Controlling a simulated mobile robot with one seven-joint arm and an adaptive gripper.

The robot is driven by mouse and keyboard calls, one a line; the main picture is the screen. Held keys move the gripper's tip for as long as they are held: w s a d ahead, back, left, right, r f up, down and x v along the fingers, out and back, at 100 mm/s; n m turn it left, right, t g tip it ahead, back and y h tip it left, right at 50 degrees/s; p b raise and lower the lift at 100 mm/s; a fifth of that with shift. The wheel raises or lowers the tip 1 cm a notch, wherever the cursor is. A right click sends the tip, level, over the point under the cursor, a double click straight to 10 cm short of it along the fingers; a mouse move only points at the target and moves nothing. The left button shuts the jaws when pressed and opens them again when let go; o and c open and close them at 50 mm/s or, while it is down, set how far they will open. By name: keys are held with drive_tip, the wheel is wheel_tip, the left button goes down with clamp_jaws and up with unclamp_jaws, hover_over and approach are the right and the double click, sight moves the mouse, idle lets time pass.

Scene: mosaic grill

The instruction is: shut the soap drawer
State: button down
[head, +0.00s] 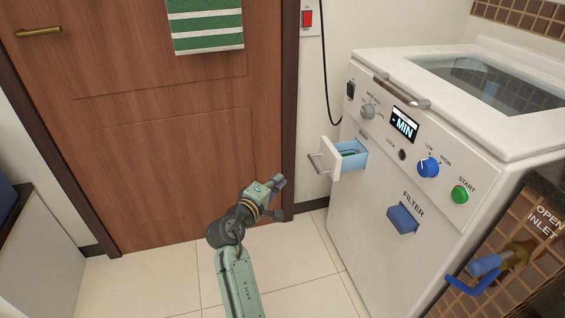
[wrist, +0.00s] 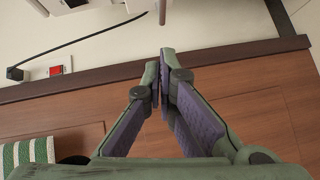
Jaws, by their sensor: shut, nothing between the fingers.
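The soap drawer (head: 340,157) sticks out of the white washing machine's front panel, under the SOAP label. It is a white tray with a light blue inside and a handle (head: 320,163) on its front. My gripper (head: 281,184) is to the lower left of the drawer in the head view, apart from it. In the wrist view my gripper (wrist: 166,56) shows its fingers together at the tips with nothing between them. The drawer cannot be made out clearly in the wrist view.
The washing machine (head: 360,235) has a blue filter handle (head: 403,219), knobs and a green start button (head: 460,194). A blue inlet valve handle (head: 472,284) is at lower right. A wooden door (head: 170,140) with a striped towel (head: 205,25) stands behind. Tiled floor (head: 290,262) is clear.

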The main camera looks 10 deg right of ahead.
sight(335, 160)
drive_tip(key=b+x, duration=0.1)
drive_tip(key=x, duration=0.3)
drive_tip(key=s+d+b+x, duration=0.1)
drive_tip(key=b+x, duration=0.1)
drive_tip(key=x, duration=0.2)
drive_tip(key=s+d+b+x, duration=0.1)
drive_tip(key=x, duration=0.3)
drive_tip(key=shift+w+d+f, duration=0.15)
drive_tip(key=shift+d, duration=0.05)
drive_tip(key=d+p, duration=0.2)
drive_tip(key=d, duration=0.9)
drive_tip(key=shift+w, duration=0.15)
drive_tip(key=shift+a, duration=0.1)
